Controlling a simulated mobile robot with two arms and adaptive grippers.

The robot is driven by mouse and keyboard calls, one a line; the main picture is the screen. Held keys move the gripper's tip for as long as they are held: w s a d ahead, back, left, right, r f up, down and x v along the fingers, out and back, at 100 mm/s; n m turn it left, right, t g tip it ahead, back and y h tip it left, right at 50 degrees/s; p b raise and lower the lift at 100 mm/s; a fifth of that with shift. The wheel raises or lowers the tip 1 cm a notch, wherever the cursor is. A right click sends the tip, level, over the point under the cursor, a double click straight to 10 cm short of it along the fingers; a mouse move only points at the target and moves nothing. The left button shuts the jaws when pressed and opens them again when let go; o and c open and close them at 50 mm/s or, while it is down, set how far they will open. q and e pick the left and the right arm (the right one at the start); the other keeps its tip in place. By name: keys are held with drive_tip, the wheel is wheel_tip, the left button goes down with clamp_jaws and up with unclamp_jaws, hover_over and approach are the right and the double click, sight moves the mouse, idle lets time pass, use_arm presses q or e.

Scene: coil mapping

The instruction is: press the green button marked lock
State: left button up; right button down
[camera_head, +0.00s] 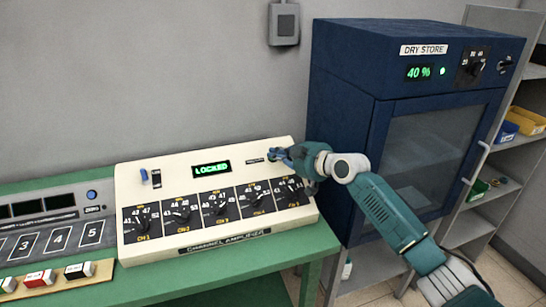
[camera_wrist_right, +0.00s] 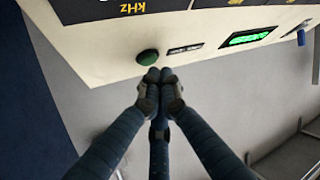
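The cream channel amplifier panel (camera_head: 237,167) stands on a green bench, and its green display (camera_head: 211,170) reads LOCKED. The green button (camera_wrist_right: 147,57) is a round dome near the panel's edge, beside a small dark label (camera_wrist_right: 185,49). In the head view the button is largely hidden by my right gripper (camera_head: 279,154). In the right wrist view, my right gripper (camera_wrist_right: 159,75) has its fingertips drawn together with nothing between them. The tips overlap the button's edge in that view; I cannot tell whether they touch it. My left gripper is not in view.
A row of black dials (camera_head: 217,207) lies below the button on the panel. A blue switch (camera_head: 144,176) is at its left. A dark blue dry store cabinet (camera_head: 345,90) stands close on the right. Another console (camera_head: 50,225) is at the left.

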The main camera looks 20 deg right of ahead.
drive_tip(key=shift+r, duration=0.1)
drive_tip(key=s+r+p, duration=0.1)
drive_tip(key=p, duration=0.1)
drive_tip(key=s+r+p, duration=0.1)
drive_tip(key=r+p, duration=0.1)
drive_tip(key=s+r+p, duration=0.1)
drive_tip(key=r+p, duration=0.1)
idle(0.8)
